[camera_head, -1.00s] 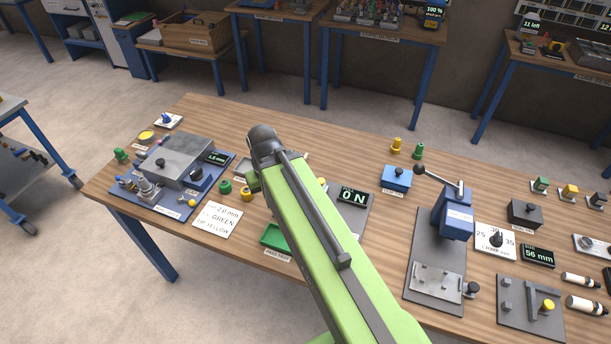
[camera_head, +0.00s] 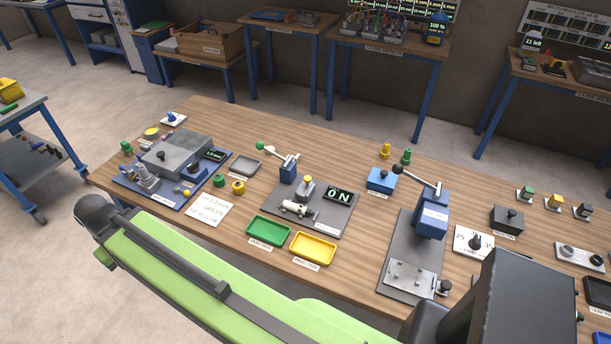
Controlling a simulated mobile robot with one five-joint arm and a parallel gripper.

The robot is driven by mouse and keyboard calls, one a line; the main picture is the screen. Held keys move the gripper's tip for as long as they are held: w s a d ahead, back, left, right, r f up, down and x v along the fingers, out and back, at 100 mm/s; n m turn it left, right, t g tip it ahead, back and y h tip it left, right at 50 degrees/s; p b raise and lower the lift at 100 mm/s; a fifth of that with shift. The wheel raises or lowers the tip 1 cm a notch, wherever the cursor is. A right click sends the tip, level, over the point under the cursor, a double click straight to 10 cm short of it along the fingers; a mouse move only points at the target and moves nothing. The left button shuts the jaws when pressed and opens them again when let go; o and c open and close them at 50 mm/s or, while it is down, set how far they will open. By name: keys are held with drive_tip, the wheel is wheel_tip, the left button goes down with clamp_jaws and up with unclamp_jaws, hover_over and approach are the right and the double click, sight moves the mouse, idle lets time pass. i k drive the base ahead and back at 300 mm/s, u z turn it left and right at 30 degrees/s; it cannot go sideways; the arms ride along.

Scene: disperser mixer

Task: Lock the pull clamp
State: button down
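The pull station is a grey plate (camera_head: 334,219) near the middle of the wooden bench, with a display (camera_head: 339,196) reading 0 N. At its back left stands a small blue block (camera_head: 288,172) with a metal lever ending in a green knob (camera_head: 260,146), raised to the left; this looks like the pull clamp. A silver cylindrical piece (camera_head: 298,209) and a yellow-based post (camera_head: 306,187) are on the plate. I cannot tell from here whether the clamp is locked. My green arm crosses the lower left, its dark joint left of the bench; my gripper does not show.
A green tray (camera_head: 269,231) and a yellow tray (camera_head: 313,248) sit in front of the plate. A blue lever press (camera_head: 431,218) stands to its right. A grey machine (camera_head: 176,155) on a blue plate stands left. Bare wood lies behind the clamp.

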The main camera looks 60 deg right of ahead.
sight(306, 186)
drive_tip(key=u, duration=0.15)
drive_tip(key=k, duration=0.85)
drive_tip(key=z, duration=0.45)
drive_tip(key=i, duration=0.5)
